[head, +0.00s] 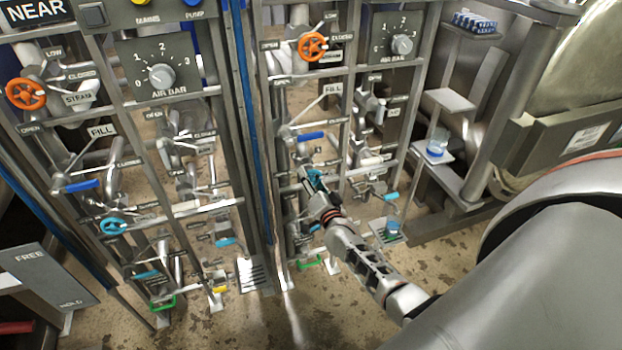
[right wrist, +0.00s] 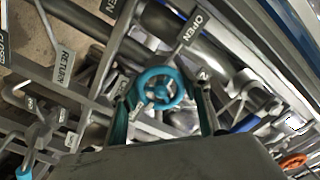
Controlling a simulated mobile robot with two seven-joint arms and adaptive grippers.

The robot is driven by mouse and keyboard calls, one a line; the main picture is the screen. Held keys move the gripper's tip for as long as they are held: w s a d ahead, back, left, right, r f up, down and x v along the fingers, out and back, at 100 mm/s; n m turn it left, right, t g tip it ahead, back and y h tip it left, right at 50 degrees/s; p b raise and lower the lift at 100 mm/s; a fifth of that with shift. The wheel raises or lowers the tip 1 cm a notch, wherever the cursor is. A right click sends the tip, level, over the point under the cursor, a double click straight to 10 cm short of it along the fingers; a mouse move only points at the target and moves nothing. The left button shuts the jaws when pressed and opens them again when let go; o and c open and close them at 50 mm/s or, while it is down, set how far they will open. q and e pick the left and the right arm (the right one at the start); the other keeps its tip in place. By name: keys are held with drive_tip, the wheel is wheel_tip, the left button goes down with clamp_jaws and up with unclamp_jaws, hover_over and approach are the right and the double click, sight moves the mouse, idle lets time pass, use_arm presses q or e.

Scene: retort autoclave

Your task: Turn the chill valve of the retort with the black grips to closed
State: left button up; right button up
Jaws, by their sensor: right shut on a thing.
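The chill valve appears as a teal handwheel (right wrist: 156,73) with a small unreadable tag in front of it in the right wrist view. In the head view its teal rim (head: 313,176) shows on the right-hand valve panel, mostly covered by my gripper. My right gripper (head: 318,186) is at the wheel and shut on it; in the right wrist view its fingers (right wrist: 162,98) stand on either side of the wheel. An OPEN plate (right wrist: 196,28) stands above the wheel there. No black grips can be made out. My left gripper is not in view.
The left-hand panel, under a NEAR sign (head: 35,10), has its own teal wheel (head: 113,226) and orange wheel (head: 26,93). Pipes, bars and an orange wheel (head: 313,46) crowd the right-hand panel. A small shelf with a beaker (head: 437,142) stands right of it.

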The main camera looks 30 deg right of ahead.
idle(0.3)
drive_tip(key=o, duration=1.1)
drive_tip(key=shift+o, duration=0.2)
drive_tip(key=v, duration=1.2)
drive_tip(key=s+a+f+n+g+y, duration=0.3)
drive_tip(key=s+a+f+n, duration=0.2)
drive_tip(key=s+a+n, duration=0.3)
drive_tip(key=s+a+f+n+g+y, duration=0.3)
drive_tip(key=s+a+n, duration=0.5)
drive_tip(key=s+a, duration=0.4)
drive_tip(key=s+f+g, duration=0.1)
drive_tip(key=s, duration=0.2)
drive_tip(key=shift+f+y, duration=0.3)
drive_tip(key=shift+f, duration=0.05)
